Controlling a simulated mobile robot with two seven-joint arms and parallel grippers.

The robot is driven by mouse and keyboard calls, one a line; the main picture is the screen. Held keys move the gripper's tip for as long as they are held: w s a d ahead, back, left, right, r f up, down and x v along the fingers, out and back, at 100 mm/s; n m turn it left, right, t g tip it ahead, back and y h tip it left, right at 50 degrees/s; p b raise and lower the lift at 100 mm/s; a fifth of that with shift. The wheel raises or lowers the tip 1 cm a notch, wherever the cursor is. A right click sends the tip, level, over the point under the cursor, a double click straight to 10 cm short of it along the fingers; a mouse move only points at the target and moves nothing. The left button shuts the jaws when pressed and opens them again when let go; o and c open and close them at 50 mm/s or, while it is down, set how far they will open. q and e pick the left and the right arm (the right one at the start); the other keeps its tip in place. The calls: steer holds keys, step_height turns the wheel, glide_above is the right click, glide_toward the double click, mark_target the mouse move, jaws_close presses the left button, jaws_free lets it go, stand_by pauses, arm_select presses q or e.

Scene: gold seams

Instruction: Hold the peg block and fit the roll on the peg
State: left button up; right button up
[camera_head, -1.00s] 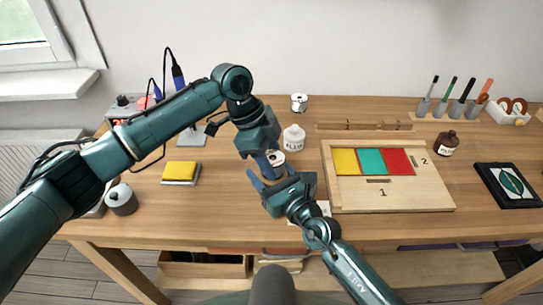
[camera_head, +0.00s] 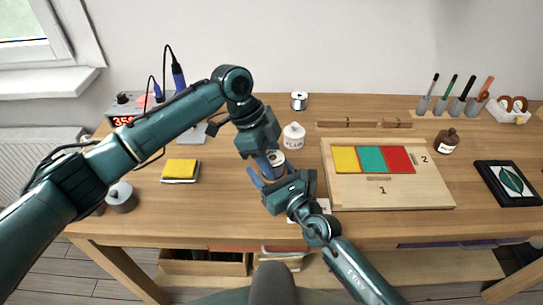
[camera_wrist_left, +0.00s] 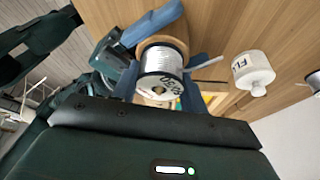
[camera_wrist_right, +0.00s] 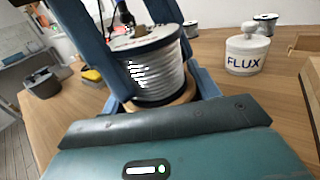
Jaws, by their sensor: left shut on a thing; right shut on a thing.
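The roll also shows in the right wrist view (camera_wrist_right: 152,70). The round wooden peg block (camera_wrist_right: 180,97) is directly under the roll, and my right gripper (camera_head: 268,182) is shut on it low over the table. The block's rim also shows in the left wrist view (camera_wrist_left: 163,42).
A white FLUX jar (camera_head: 293,137) stands just behind the grippers, with another spool (camera_head: 299,101) farther back. A wooden board with coloured tiles (camera_head: 393,194) is to the right.

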arm_select(q)
steer(key=o, duration=1.3)
steer(key=shift+o, duration=0.4)
steer(key=shift+f, duration=0.15)
steer(key=o, duration=0.3)
steer(key=shift+s, duration=0.15)
steer(key=shift+o, duration=0.6)
steer(key=shift+r, duration=3.65)
